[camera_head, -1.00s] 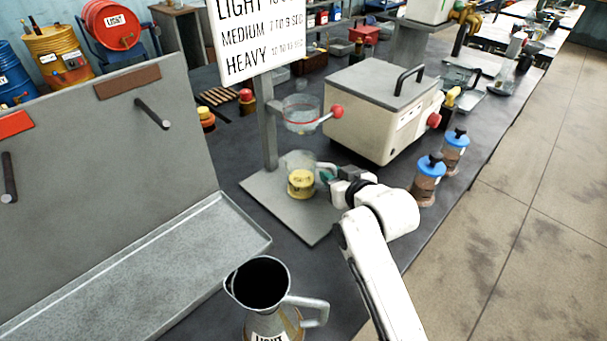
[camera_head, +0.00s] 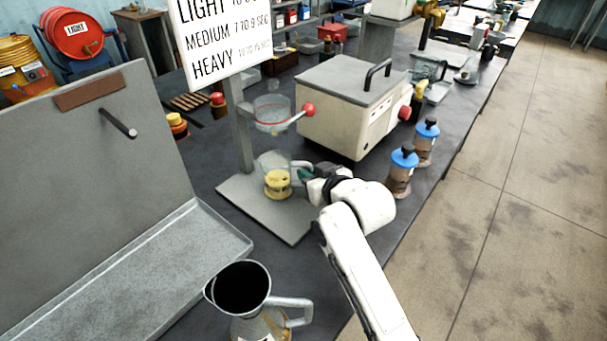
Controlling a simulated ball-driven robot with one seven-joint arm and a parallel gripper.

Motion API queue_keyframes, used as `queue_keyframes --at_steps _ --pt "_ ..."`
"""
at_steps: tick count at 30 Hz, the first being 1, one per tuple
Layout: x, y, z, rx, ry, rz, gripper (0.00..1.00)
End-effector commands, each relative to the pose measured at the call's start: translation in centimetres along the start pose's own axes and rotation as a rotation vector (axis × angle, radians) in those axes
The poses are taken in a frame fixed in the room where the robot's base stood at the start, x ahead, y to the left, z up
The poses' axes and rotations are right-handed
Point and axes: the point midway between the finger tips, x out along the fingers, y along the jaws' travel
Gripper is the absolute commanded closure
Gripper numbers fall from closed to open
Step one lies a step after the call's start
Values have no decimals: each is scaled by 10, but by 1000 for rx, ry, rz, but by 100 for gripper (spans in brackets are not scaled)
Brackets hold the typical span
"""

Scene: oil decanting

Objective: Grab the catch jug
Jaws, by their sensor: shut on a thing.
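The catch jug (camera_head: 275,172) is a clear glass jug with a yellow band or yellow content low in it. It stands upright on the grey base plate (camera_head: 262,217) of the stand, below a clear cup with a red ring (camera_head: 271,115). Its handle points right. My gripper (camera_head: 305,174) comes in from the right and is shut on the jug's handle. The fingertips are small and partly hidden by the handle and wrist.
A metal pitcher (camera_head: 262,310) with dark inside stands at the front. A cream box machine (camera_head: 350,115) stands behind my gripper. Two blue-lidded jars (camera_head: 402,172) are to the right. A grey tray (camera_head: 150,270) lies left. A sign (camera_head: 220,45) rises above the stand.

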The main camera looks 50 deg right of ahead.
Motion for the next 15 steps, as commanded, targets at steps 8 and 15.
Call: queue_keyframes --at_steps 8,15 --pt "-5 0 -13 0 3 0 100" --pt "-13 0 -33 1 5 0 100"
